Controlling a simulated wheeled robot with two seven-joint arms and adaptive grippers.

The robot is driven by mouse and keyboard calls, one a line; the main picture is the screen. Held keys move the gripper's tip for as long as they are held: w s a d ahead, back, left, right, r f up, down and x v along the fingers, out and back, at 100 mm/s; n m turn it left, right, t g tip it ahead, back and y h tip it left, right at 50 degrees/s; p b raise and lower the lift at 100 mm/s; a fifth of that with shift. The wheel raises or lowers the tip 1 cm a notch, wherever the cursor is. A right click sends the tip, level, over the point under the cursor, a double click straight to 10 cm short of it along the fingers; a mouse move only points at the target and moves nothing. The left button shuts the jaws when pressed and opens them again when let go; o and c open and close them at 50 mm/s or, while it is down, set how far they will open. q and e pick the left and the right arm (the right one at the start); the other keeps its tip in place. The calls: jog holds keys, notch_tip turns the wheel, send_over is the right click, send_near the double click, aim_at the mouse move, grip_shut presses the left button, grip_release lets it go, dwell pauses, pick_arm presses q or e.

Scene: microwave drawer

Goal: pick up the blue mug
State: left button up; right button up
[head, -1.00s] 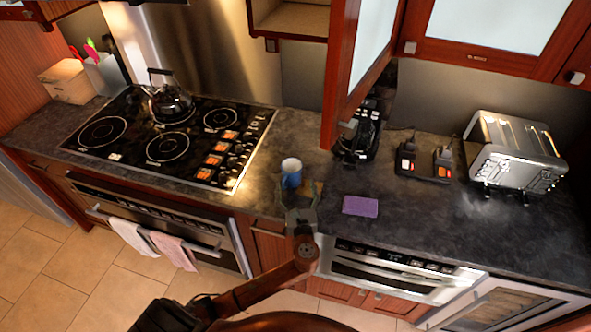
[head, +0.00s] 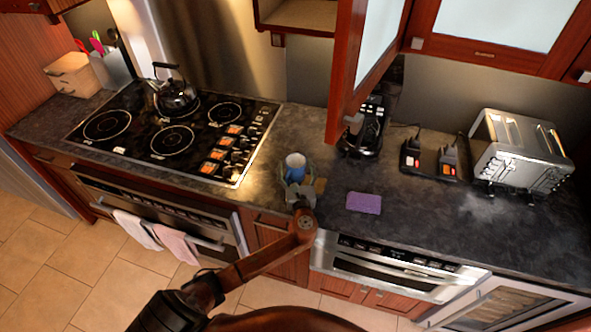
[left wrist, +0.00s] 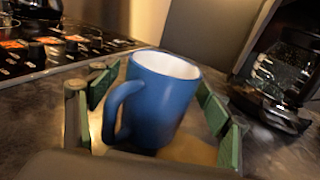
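The blue mug (head: 295,168) stands upright on the dark counter just right of the stove, with a white inside. In the left wrist view the mug (left wrist: 160,100) is between the fingers, with its handle toward the left finger. My left gripper (head: 298,183) is open around the mug. Its green-padded fingers (left wrist: 158,108) stand apart on both sides, and gaps show between the pads and the mug. My right gripper is not in view.
A purple sponge (head: 364,203) lies to the right of the mug. A coffee maker (head: 363,128) stands behind it under an open cabinet door (head: 366,65). The stove (head: 172,132) with a kettle (head: 176,93) is at left. A toaster (head: 520,150) stands at right.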

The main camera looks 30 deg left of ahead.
pick_arm(q)
jog(key=c, duration=1.5)
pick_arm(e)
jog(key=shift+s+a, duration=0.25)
pick_arm(q)
jog(key=shift+r, duration=0.1)
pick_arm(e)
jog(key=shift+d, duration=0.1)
